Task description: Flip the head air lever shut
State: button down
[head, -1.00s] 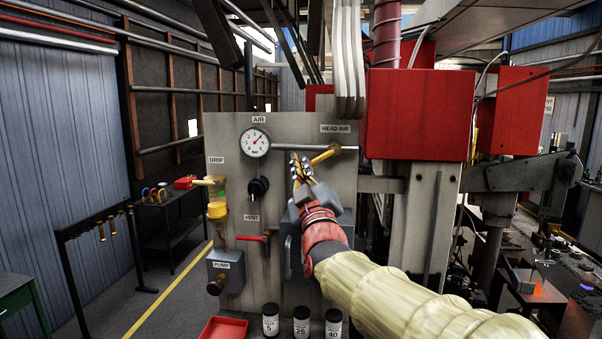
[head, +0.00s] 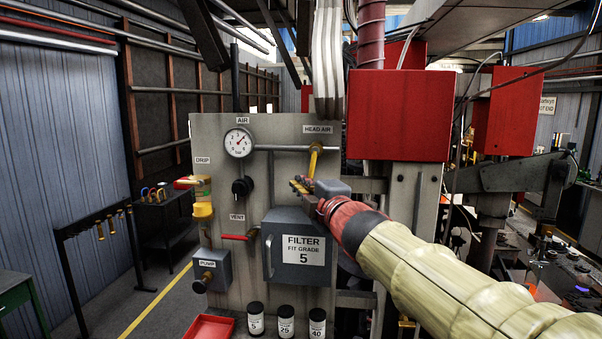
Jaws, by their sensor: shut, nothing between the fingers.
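The head air lever (head: 315,159) is a yellow handle on the horizontal pipe under the HEAD AIR label (head: 318,129). It points downward, steeply across the pipe (head: 285,148). My gripper (head: 297,184) is shut and empty, just below the lever's lower end, with its fingers pointing left. The gripper overlaps the lever's lower end in the picture, and I cannot tell whether they touch.
The panel also carries an air gauge (head: 239,142), a black knob (head: 242,187), a red vent lever (head: 235,237), a pump box (head: 212,270) and a protruding filter box (head: 297,247) below my gripper. A red box (head: 398,115) stands right of the lever.

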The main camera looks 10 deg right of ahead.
jog(key=shift+s+d+f+p, duration=0.15)
jog(key=shift+d+f+p, duration=0.05)
jog(key=shift+d+p, duration=0.25)
dwell(0.4)
